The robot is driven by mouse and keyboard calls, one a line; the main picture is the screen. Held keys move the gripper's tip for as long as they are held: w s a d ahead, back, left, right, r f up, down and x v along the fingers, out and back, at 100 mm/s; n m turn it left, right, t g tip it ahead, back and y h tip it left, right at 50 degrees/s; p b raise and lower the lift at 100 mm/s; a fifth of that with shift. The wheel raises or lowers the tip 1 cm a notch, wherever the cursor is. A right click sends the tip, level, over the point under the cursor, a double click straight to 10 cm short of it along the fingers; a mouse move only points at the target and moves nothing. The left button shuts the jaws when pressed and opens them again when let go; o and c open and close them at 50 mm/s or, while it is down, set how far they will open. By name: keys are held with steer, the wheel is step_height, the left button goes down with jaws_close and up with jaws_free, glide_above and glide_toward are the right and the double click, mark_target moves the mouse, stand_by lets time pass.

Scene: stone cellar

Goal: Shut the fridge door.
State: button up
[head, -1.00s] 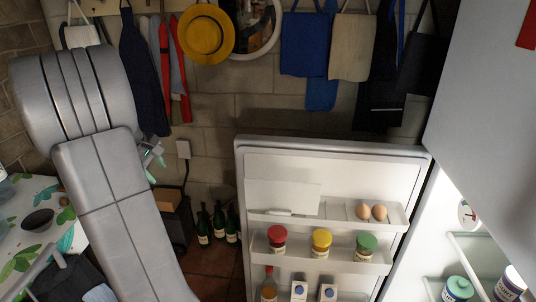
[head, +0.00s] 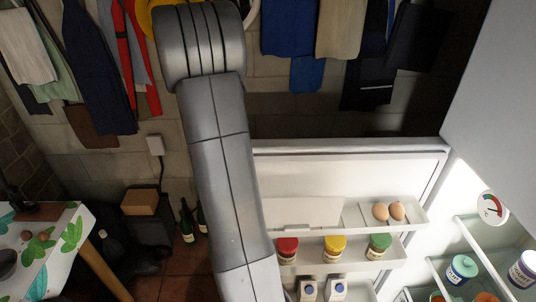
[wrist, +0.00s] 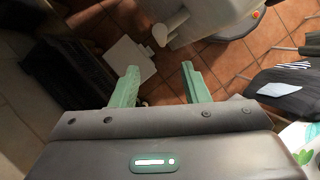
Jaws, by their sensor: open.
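The fridge door (head: 350,164) stands wide open in the head view, its inner side with shelves facing me. Its left edge is partly hidden behind my arm. The fridge body (head: 500,110) is at the right, its lit inside showing below. The door racks hold eggs (head: 388,211), jars with red, yellow and green lids (head: 334,248), and cartons. My gripper (wrist: 160,84) shows in the wrist view with its two green fingers apart and nothing between them. In the head view my gripper is hidden behind my arm, which crosses in front of the door's left side.
A table with a leaf-patterned cloth (head: 52,245) stands at the left. Bottles (head: 193,220) and a dark box (head: 150,230) stand on the tiled floor by the wall. Aprons (head: 100,60) hang on the wall. Tiled floor (wrist: 165,95) lies beyond the fingers.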

steer(key=x, duration=1.3)
steer(key=shift+s+f+b, duration=0.15)
steer(key=shift+f+b, duration=0.1)
steer(key=shift+b, duration=0.05)
steer(key=shift+c, duration=0.2)
jaws_close()
